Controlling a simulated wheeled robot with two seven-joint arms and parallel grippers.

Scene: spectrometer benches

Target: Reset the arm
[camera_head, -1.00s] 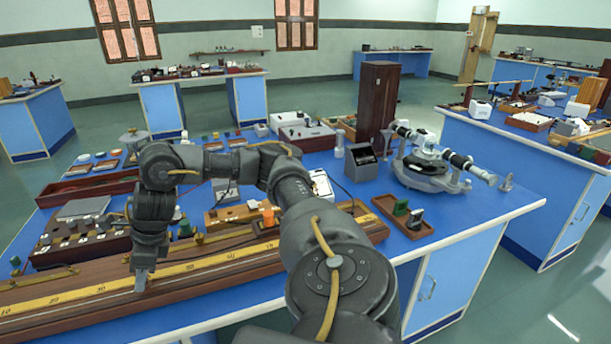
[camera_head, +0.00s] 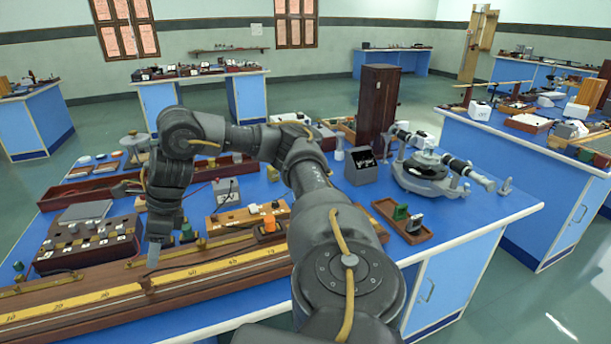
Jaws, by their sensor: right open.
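My right arm comes in from the bottom and bends over the near blue bench (camera_head: 478,222). Its gripper (camera_head: 152,262) points down just above the long wooden board with the yellow scale (camera_head: 90,305), at the left of the view. The jaws are open and I see nothing between them. I cannot tell whether the tips touch the board. My left gripper is not in view.
A spectrometer (camera_head: 428,172), a tall brown wooden box (camera_head: 377,108) and a small tray with green and dark pieces (camera_head: 385,205) stand to the right. A dark box with a switch panel (camera_head: 88,243) lies at left. The bench's right front is clear.

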